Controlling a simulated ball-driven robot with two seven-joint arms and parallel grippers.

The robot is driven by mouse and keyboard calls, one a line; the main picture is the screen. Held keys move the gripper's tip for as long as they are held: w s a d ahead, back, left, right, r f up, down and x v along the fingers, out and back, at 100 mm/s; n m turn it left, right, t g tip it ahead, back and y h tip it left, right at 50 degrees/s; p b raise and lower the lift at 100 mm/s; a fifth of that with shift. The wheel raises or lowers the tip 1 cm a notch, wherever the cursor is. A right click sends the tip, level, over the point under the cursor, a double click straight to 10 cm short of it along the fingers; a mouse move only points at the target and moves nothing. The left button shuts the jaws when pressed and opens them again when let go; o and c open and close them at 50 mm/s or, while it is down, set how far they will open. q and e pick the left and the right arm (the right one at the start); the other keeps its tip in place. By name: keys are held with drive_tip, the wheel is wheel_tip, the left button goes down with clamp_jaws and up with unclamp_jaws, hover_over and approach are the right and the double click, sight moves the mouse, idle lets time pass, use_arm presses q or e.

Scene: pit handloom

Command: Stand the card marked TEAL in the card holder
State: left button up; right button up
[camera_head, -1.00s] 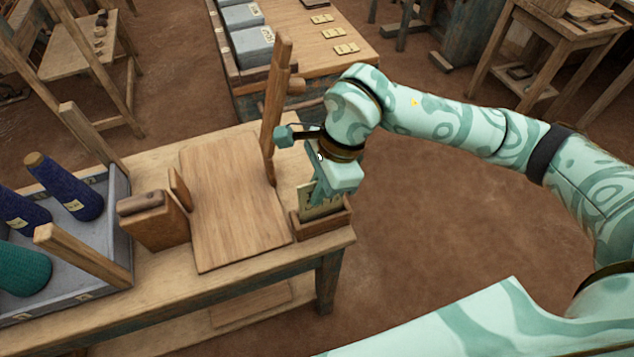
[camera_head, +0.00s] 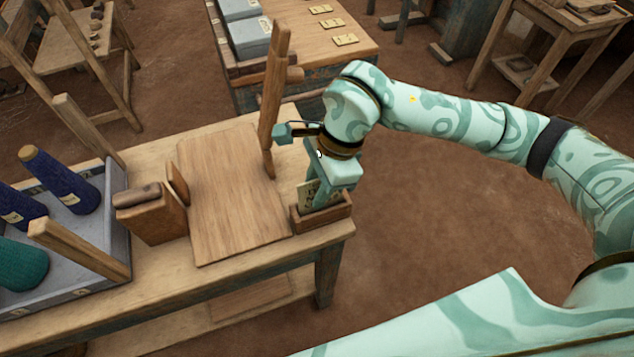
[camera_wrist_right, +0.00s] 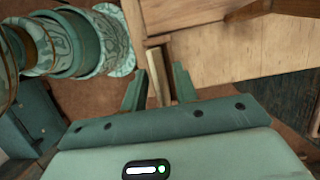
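The card (camera_head: 307,196) is pale with dark marking, too small to read. It stands, leaning slightly, in the small wooden card holder (camera_head: 322,219) at the table's right end. My right gripper (camera_head: 328,190) is right above the holder, pointing down, with a finger beside the card. In the right wrist view its two fingers (camera_wrist_right: 158,88) are apart, with a gap on both sides of a pale upright edge (camera_wrist_right: 154,66) that looks like the card in the holder. The gripper looks open around it. My left gripper is out of view.
A flat wooden board (camera_head: 232,200) lies left of the holder, and an upright wooden post (camera_head: 273,95) stands behind it. A wooden block (camera_head: 152,218) and a grey tray (camera_head: 118,240) with yarn cones are further left. Several cards (camera_head: 333,23) lie on the back table.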

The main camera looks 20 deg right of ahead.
drive_tip(key=p+v, duration=0.3)
drive_tip(key=v, duration=1.3)
drive_tip(key=shift+s+d, duration=0.1)
